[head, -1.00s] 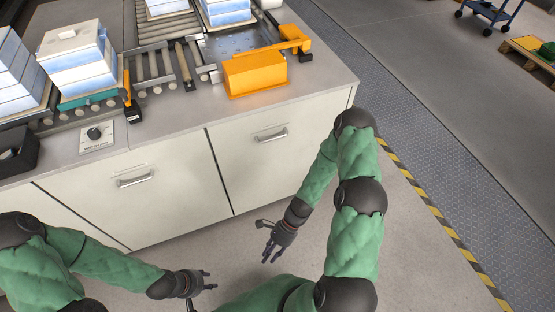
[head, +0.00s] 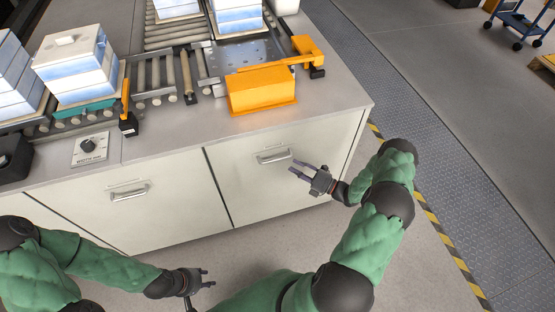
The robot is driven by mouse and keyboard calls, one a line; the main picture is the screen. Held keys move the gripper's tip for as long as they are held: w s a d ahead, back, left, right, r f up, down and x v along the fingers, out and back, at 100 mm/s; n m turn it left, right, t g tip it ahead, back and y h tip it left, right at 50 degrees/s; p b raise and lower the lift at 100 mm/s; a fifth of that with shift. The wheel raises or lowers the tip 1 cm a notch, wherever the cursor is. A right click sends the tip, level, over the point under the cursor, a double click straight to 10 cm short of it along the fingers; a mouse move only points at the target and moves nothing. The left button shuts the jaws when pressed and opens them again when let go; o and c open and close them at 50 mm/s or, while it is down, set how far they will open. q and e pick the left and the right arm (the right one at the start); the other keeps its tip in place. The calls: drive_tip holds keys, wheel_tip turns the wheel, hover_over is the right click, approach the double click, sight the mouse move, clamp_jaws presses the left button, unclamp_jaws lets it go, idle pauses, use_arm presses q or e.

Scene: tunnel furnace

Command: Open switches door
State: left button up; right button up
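The cabinet under the conveyor has pale door fronts, all shut. The right door (head: 250,190) has a metal bar handle (head: 273,156) near its top. The door to its left (head: 165,210) has a similar handle (head: 129,192). My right gripper (head: 302,170) is open and empty, with its fingers pointing left at the right end of the right door's handle, close to the door front. I cannot tell whether it touches. My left gripper (head: 207,279) is open and empty, low in front of the cabinet. Any door labels are too small to read.
The countertop (head: 190,125) carries an orange box (head: 262,91), a rotary knob panel (head: 89,148) and roller conveyors with white-blue block stacks (head: 76,69). A yellow-black floor stripe (head: 428,211) runs at the right. The floor before the cabinet is clear.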

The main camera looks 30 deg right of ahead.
sight(277, 159)
drive_tip(key=b+x, duration=0.1)
drive_tip(key=x, duration=0.7)
drive_tip(key=shift+w+a, duration=0.15)
drive_tip(key=shift+c, duration=0.3)
clamp_jaws()
